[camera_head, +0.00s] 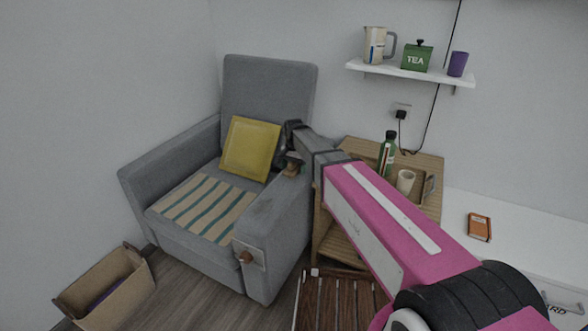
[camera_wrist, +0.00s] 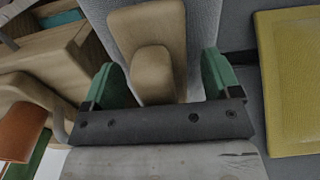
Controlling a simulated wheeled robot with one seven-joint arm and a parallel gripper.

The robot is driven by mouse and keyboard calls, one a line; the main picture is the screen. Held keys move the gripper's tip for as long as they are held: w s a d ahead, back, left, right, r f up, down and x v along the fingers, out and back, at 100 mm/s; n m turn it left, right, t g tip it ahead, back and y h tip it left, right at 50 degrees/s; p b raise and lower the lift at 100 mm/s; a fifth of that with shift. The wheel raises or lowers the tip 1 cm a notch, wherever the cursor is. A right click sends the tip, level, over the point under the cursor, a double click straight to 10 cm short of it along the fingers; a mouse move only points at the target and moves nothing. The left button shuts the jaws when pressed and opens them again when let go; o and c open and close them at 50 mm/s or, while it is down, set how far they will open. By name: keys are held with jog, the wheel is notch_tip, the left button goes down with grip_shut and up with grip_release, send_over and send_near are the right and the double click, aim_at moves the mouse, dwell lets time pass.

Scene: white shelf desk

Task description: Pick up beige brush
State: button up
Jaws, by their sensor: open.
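A beige, brush-like object (camera_wrist: 152,70) shows in the wrist view, with a wide flat part and a raised, rounded narrower part. It lies on the grey armchair's armrest. My gripper (camera_wrist: 165,78) is open, with one green finger on either side of the narrow part; I see no clear contact. In the head view my gripper (camera_head: 291,160) is over the back part of the right armrest, and it hides most of the object beneath it.
A yellow cushion (camera_head: 250,148) leans on the grey armchair (camera_head: 270,80), left of my gripper. A wooden side table (camera_head: 410,158) stands to the right with a green bottle (camera_head: 387,155) and a beige cup (camera_head: 405,181). A cardboard box (camera_head: 128,284) is on the floor.

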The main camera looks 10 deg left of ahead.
jog(key=c, duration=1.1)
jog(key=shift+o, duration=0.2)
jog(key=shift+r, duration=0.15)
jog(key=shift+r, duration=0.6)
notch_tip(320, 180, up, 3)
jog(key=shift+f, duration=0.15)
jog(key=s+a+r, duration=0.7)
jog(key=s, duration=0.1)
jog(key=shift+s+a, duration=0.35)
jog(key=shift+s, duration=0.05)
jog(key=shift+f, duration=0.1)
